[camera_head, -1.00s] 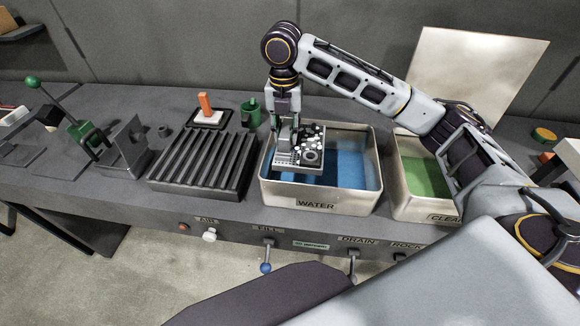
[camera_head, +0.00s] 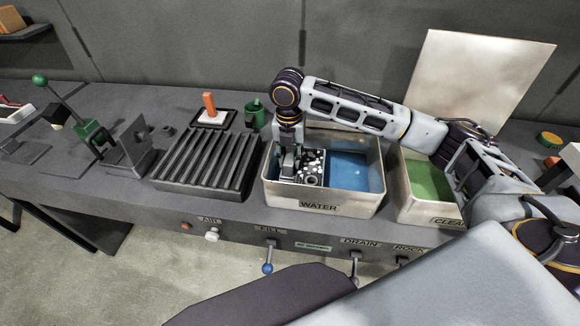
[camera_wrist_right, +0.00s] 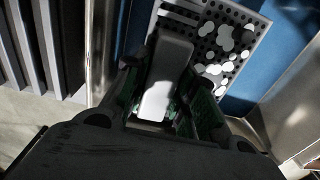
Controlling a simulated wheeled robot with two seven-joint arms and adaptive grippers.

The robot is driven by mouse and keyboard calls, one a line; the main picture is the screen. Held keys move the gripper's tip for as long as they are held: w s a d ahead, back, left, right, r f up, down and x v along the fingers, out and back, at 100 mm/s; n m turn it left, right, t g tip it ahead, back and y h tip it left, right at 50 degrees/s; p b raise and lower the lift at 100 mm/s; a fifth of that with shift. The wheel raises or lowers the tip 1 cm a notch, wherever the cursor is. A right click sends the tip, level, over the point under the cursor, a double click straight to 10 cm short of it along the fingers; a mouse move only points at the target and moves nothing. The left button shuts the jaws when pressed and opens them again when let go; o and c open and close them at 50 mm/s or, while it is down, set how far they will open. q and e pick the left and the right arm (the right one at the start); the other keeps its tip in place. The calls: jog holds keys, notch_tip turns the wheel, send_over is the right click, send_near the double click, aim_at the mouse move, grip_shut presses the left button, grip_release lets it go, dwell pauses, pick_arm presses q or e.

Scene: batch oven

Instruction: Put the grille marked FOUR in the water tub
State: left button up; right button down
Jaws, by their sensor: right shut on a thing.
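The grille (camera_head: 314,166) is a grey perforated plate with whitish blotches. My right gripper (camera_head: 288,165) is shut on it and holds it inside the left part of the water tub (camera_head: 318,202), below the rim. The tub is a metal box labelled WATER with blue inside. In the right wrist view the grille (camera_wrist_right: 222,50) lies beyond the fingers, with the blue (camera_wrist_right: 262,80) beside it. I cannot read a mark on the grille, nor tell whether it touches the tub's floor. My left gripper is out of view.
A dark ribbed rack (camera_head: 205,165) stands left of the tub. A tub with green inside (camera_head: 428,180) stands close on the right. A green cup (camera_head: 254,115) and an orange-handled brush (camera_head: 210,106) are behind the rack. Levers line the bench front.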

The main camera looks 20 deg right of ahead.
jog(key=shift+f, duration=2.2)
jog(key=c, duration=1.2)
grip_release()
jog(key=shift+f, duration=0.1)
jog(key=shift+o, duration=0.2)
notch_tip(320, 180, up, 12)
jog(key=shift+a+r, duration=0.1)
jog(key=shift+a, duration=0.05)
